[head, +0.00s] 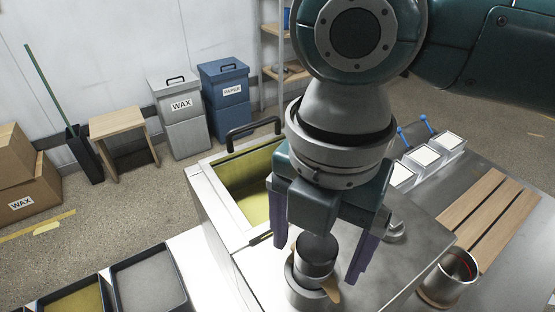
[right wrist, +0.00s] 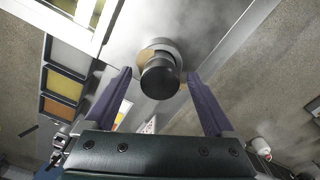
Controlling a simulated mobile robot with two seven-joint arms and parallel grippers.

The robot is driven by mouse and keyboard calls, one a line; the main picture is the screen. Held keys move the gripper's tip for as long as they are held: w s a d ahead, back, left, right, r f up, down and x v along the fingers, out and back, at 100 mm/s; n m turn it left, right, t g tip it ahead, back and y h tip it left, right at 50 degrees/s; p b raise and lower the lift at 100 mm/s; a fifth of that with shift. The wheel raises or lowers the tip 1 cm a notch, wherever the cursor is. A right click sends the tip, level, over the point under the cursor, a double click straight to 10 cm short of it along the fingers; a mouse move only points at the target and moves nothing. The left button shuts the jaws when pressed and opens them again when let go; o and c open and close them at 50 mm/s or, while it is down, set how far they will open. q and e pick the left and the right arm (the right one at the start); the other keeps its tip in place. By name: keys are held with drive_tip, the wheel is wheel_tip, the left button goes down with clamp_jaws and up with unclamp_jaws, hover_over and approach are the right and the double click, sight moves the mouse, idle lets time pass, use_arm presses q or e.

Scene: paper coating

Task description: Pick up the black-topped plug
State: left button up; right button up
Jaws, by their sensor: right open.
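The black-topped plug (head: 316,250) stands upright in a round metal collar (head: 303,292) on the steel bench top. In the right wrist view its dark round top (right wrist: 160,82) lies between the two purple fingers. My right gripper (head: 318,262) points down over the plug, open, with one finger on each side. The wrist view shows a gap between each finger and the plug, so my right gripper (right wrist: 159,74) holds nothing. A tan piece (head: 331,289) shows beside the plug at the collar. My left gripper is not in view.
An open vat (head: 212,178) with yellowish contents and a black handle adjoins the bench. A metal cup (head: 459,268) and wooden slats (head: 492,220) are at the right. Black-rimmed trays (head: 148,282) lie at the lower left. Wax (head: 181,118) and paper (head: 227,100) bins stand behind.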

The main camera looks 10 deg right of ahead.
drive_tip(key=shift+f, duration=0.9)
drive_tip(key=shift+c, duration=0.2)
clamp_jaws()
